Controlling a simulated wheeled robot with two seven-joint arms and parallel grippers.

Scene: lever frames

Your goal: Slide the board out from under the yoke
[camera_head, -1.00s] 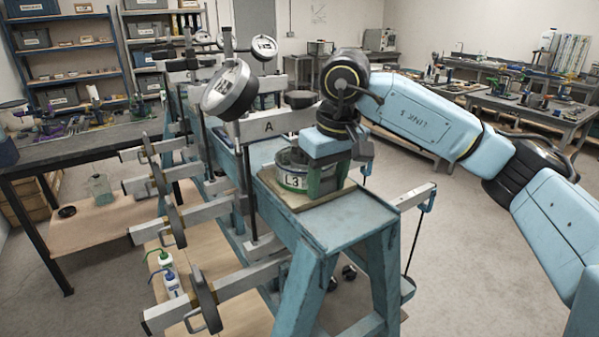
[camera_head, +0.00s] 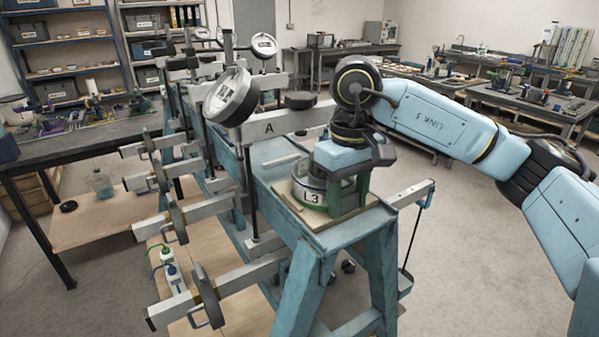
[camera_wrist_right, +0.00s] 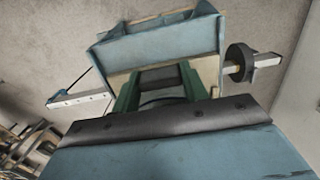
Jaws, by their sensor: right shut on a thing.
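The board (camera_head: 330,218) is a thin beige square plate on the near end of the blue stand (camera_head: 345,232). A round cell labelled L3 (camera_head: 308,190), with a green band, stands upright on it. My right gripper (camera_head: 347,192) reaches down from above with green fingers, shut on the L3 cell. The wrist view shows the fingers (camera_wrist_right: 160,88), with beige board (camera_wrist_right: 118,84) beside them. The grey beam marked A (camera_head: 285,121), apparently the yoke, crosses the stand behind my gripper. The board's visible part lies on the near side of it. My left gripper is not in view.
Dial gauges (camera_head: 232,97) stand left of beam A. Several lever arms with weights (camera_head: 207,295) stick out left of the stand. A lever end with a thin rod (camera_head: 412,194) stands to the right. Floor (camera_head: 490,260) at the right is clear.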

